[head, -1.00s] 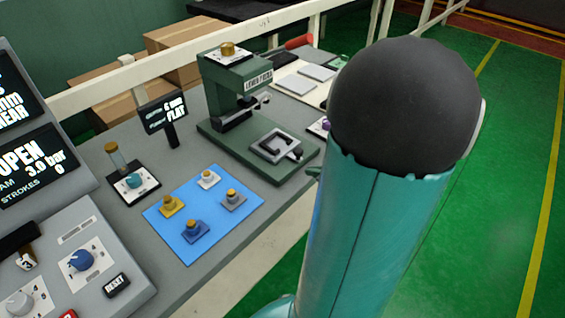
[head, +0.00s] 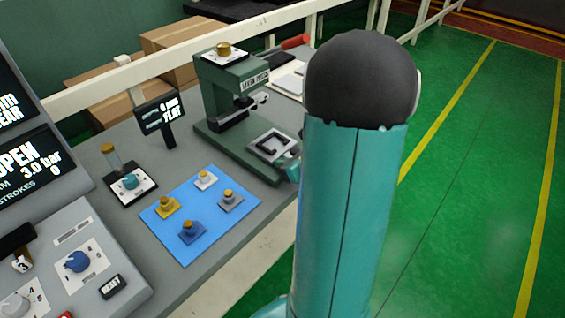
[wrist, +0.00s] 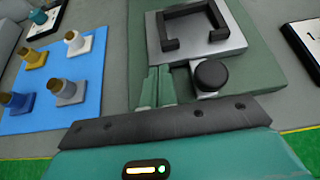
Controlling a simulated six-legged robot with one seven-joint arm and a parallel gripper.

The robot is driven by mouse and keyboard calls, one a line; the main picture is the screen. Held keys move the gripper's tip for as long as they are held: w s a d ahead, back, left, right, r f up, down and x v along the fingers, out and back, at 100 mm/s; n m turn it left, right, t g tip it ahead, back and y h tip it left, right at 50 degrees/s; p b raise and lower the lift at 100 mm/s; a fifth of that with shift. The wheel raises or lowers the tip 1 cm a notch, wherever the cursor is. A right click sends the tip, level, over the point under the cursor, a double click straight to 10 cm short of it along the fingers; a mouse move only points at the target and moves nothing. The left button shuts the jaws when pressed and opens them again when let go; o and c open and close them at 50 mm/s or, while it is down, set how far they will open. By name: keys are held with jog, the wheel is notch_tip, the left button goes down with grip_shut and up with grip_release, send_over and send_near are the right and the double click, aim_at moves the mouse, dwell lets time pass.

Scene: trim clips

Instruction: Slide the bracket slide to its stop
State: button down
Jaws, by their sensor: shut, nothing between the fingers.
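The bracket slide is a light grey plate (head: 258,149) with a black C-shaped bracket on it, on the green base of the lever press. In the wrist view the slide plate (wrist: 236,42) is at the top centre, with a round black knob (wrist: 210,75) on its near edge. My gripper (wrist: 158,71) is shut and empty, its teal fingers just left of the knob and near the plate's front edge. Contact with the knob or plate cannot be told. In the head view my gripper is only partly visible beside the press base, largely behind my arm.
A blue mat (head: 181,225) with several knobbed blocks lies left of the press. White cards and a red-handled item lie beyond the press.

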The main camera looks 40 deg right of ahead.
aim_at(251, 145)
jog(key=w, duration=0.7)
jog(key=w+a, duration=0.1)
jog(key=w, duration=0.3)
jog(key=shift+w, duration=0.7)
jog(key=shift+w+a+r, duration=0.1)
jog(key=shift+w+r, duration=0.05)
